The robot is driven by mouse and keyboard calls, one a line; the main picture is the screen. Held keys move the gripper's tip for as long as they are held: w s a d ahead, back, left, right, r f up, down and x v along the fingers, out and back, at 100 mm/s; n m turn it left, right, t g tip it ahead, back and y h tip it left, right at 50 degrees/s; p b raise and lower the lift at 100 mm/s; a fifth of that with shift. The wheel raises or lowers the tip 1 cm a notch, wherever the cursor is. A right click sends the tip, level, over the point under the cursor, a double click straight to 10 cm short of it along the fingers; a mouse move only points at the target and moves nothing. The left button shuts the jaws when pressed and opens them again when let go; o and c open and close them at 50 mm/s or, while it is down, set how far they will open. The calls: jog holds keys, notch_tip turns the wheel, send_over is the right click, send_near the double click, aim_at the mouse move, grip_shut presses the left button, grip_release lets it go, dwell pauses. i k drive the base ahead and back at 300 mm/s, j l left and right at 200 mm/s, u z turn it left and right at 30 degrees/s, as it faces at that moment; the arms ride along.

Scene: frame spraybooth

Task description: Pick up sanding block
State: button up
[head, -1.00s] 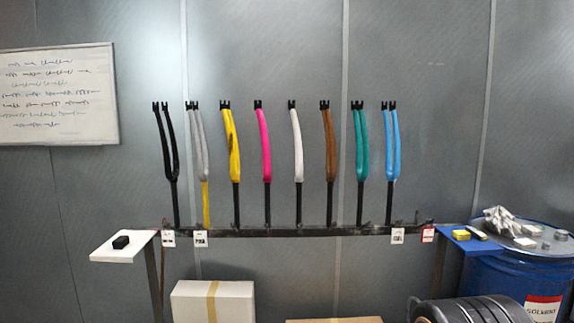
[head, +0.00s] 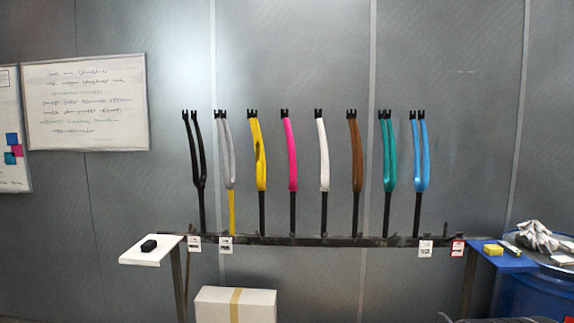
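A small black block (head: 149,246) lies on the white shelf (head: 138,256) at the left end of the dark rail. A small yellow block (head: 493,250) lies on the blue shelf (head: 512,263) at the right end. I cannot tell for sure from this distance which of the two is the sanding block. Both lie flat with nothing touching them from above. My gripper is not in view.
Several coloured forks stand upright along the dark rail (head: 330,242) between the shelves. A taped white box (head: 235,305) stands below, right of the white shelf. A blue drum (head: 545,297) with gloves (head: 537,236) on top stands at the right edge. Whiteboards (head: 85,102) hang left.

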aim_at(149, 245)
jog(key=i+j+u, duration=0.15)
jog(key=i+j, duration=1.4)
